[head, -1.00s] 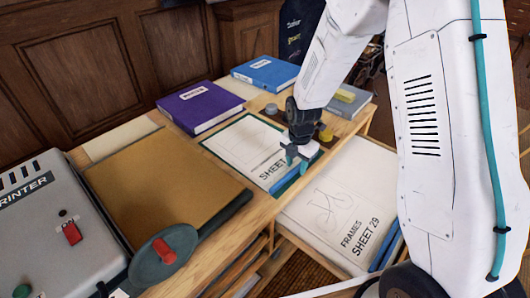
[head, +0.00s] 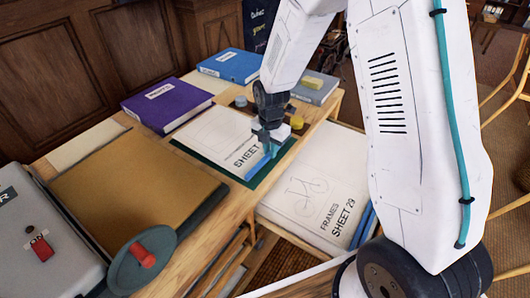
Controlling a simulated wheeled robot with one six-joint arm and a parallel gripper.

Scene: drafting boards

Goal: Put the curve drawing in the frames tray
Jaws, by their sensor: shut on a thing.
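A white drawing sheet (head: 212,132) with faint lines and the word SHEET lies at or just above a dark green mat (head: 233,172) on the desk. The rest of its lettering is hidden behind my gripper, so I cannot read whether it is the curve drawing. My gripper (head: 270,148) is shut on the right edge of this sheet. The frames tray (head: 364,228) stands lower, to the right of the desk. Its top sheet (head: 315,190) shows a bicycle and reads FRAMES SHEET 29.
A brown board (head: 135,190) and the grey printer (head: 45,240) with a red-handled wheel (head: 143,257) stand left.

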